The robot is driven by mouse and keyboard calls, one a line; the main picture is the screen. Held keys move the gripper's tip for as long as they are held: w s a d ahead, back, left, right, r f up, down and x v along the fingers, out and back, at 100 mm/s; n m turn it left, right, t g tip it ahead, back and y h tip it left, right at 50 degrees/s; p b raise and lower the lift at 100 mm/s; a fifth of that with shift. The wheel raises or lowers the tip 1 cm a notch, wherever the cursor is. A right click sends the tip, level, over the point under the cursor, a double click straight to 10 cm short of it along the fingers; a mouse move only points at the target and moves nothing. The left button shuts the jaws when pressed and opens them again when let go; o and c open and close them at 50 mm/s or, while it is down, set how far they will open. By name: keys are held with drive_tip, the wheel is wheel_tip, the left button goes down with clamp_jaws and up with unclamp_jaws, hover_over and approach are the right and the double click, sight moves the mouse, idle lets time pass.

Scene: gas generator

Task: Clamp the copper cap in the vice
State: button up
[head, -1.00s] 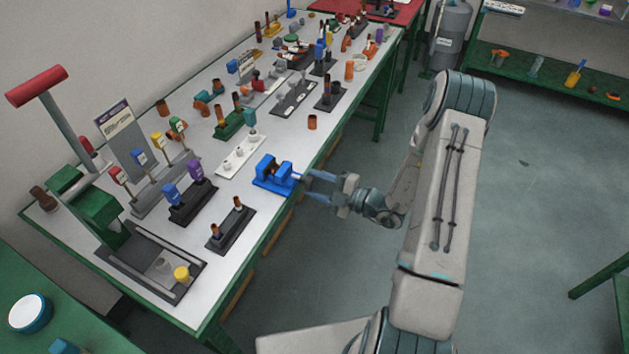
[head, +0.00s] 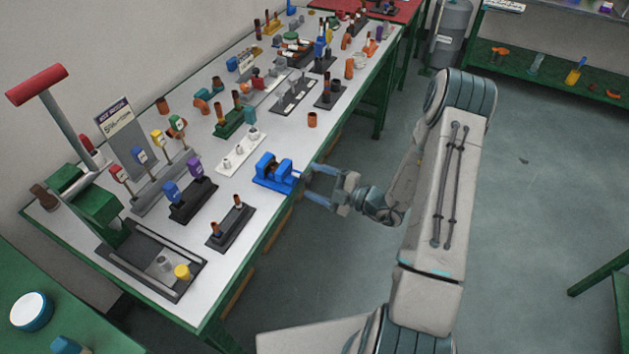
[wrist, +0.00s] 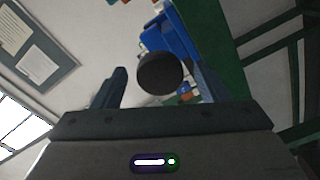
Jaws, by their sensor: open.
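The blue vice (head: 272,176) stands at the near edge of the white table, its screw end facing my gripper. Something dark, perhaps brownish, shows between its jaws; I cannot tell whether it is the copper cap. My gripper (head: 309,182) is open and empty just off the table edge, to the right of the vice's screw end. In the wrist view my gripper (wrist: 160,85) has its two fingers spread on either side of a dark round knob, which seems to be the end of the vice screw. The blue vice body (wrist: 170,38) shows behind it.
A white rack (head: 240,152) stands behind the vice, and a black stand with two copper-topped posts (head: 232,226) is to its near left. A copper ring-like piece (head: 312,119) stands alone farther along the table.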

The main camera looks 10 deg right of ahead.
drive_tip(key=n+b, duration=0.1)
drive_tip(key=n, duration=0.2)
drive_tip(key=shift+f, duration=0.1)
drive_tip(key=n+b, duration=0.1)
drive_tip(key=n, duration=0.1)
drive_tip(key=shift+n, duration=0.3)
drive_tip(key=shift+c, duration=0.4)
drive_tip(key=c, duration=0.9)
drive_tip(key=shift+r+m+p, duration=0.2)
drive_tip(key=shift+m+p, duration=0.7)
drive_tip(key=shift+p, duration=0.35)
drive_tip(key=shift+f+m+p, duration=0.1)
drive_tip(key=shift+m+p, duration=1.8)
